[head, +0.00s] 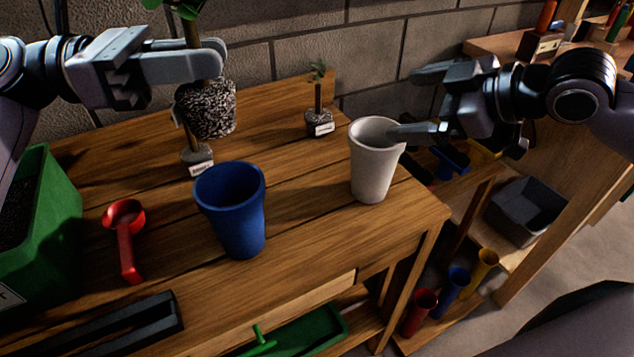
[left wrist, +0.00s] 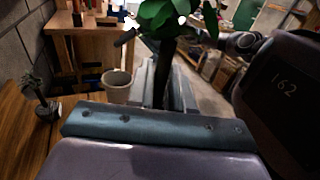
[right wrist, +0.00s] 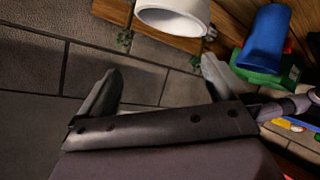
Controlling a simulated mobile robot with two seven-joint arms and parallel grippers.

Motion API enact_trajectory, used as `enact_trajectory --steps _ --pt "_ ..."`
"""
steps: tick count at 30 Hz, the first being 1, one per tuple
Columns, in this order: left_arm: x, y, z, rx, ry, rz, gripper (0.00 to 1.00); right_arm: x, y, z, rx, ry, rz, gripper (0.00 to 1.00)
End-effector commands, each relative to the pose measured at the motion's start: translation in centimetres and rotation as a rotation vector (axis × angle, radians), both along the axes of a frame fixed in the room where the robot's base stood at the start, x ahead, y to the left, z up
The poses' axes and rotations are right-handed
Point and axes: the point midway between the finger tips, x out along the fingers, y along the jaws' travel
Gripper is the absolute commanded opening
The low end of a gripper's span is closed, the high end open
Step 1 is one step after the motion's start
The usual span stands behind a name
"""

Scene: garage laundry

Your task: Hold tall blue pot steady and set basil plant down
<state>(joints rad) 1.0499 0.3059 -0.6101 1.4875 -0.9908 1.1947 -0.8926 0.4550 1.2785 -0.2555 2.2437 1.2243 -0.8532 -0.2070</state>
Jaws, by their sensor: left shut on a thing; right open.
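The tall blue pot (head: 232,212) stands upright and empty on the wooden bench; it also shows in the right wrist view (right wrist: 265,42). My left gripper (head: 212,62) is shut on the stem of a leafy plant, taken as the basil, with a speckled root ball (head: 207,110). It holds the plant above the bench, behind the blue pot and apart from it. The green leaves (left wrist: 168,14) show in the left wrist view. My right gripper (head: 420,103) is open beside the white pot (head: 372,165), away from the blue pot. One finger overlaps the white pot's rim; I cannot tell if they touch.
Two small labelled plants stand behind, one (head: 319,118) by the wall and one (head: 197,158) partly hidden below the root ball. A red scoop (head: 126,238) and a green bin (head: 45,235) lie left. The bench between the blue and white pots is clear.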

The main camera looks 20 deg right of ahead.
Motion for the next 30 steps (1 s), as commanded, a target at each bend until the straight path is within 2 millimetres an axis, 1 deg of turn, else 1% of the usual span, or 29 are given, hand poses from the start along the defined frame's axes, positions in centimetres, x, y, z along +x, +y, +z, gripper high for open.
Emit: enact_trajectory --steps 1,6,9,12,16,23,26,30 --pt "0.0 0.0 0.1 -0.002 -0.001 0.0 0.0 -0.4 1.7 -0.5 0.018 0.017 0.077 1.0" --pt "0.0 0.0 0.1 -0.002 -0.001 0.0 0.0 -1.6 7.4 -3.6 0.114 0.102 0.323 1.0" --pt "0.0 0.0 0.1 -0.002 -0.001 0.0 0.0 -2.0 10.3 -5.3 0.181 0.15 0.436 1.0" --pt "0.0 0.0 0.1 -0.002 -0.001 0.0 0.0 -2.4 12.7 -6.7 0.236 0.191 0.519 1.0" --pt "0.0 0.0 0.1 -0.002 -0.001 0.0 0.0 -2.8 14.7 -7.9 0.282 0.226 0.587 1.0" --pt "0.0 0.0 0.1 -0.002 -0.001 0.0 0.0 -2.9 16.5 -8.9 0.309 0.244 0.625 1.0" --pt "0.0 0.0 0.1 -0.002 -0.001 0.0 0.0 -2.7 17.6 -9.3 0.309 0.243 0.626 1.0" --pt "0.0 0.0 0.1 -0.002 -0.001 0.0 0.0 -2.1 20.0 -10.2 0.309 0.243 0.626 1.0"
